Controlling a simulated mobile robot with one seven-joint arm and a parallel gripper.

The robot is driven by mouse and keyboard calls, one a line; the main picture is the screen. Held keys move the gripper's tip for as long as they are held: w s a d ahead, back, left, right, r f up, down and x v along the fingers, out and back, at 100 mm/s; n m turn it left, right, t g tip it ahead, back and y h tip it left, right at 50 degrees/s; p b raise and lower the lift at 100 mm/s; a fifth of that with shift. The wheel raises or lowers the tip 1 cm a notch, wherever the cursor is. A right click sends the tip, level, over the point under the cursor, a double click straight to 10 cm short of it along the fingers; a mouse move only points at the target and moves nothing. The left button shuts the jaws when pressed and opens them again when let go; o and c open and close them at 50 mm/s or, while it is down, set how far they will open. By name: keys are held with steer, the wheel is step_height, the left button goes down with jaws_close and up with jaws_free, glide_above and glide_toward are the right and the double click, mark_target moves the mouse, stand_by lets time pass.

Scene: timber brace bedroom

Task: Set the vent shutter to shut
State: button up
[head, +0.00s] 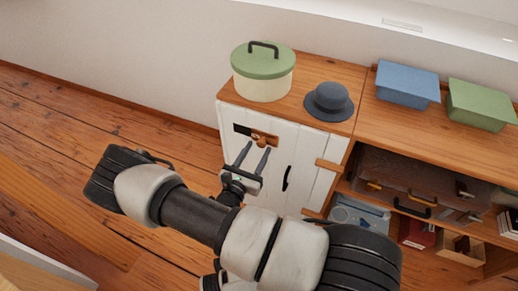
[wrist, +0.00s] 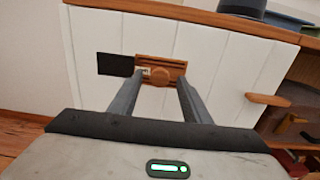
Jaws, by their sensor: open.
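The vent shutter is a small wooden sliding plate (head: 271,137) with a round knob (wrist: 158,77), on the white cabinet door (head: 305,165). In the wrist view the wooden plate (wrist: 175,65) sits right of a dark vent opening (wrist: 115,64), which is uncovered. A small pale label shows beside the knob; its text is too small to read surely. My gripper (head: 257,147) is open in front of the door. In the wrist view its fingers (wrist: 160,80) stand left and right of the knob; I cannot tell whether they touch it.
A green-lidded pot (head: 262,85) and a blue-grey hat (head: 329,102) stand on the cabinet top. Blue (head: 407,85) and green (head: 481,105) boxes are further right. A black handle (head: 287,178) and a wooden latch (head: 330,165) stick out from the door. Floor at left is clear.

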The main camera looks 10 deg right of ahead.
steer(key=shift+x, duration=1.05)
jaws_close()
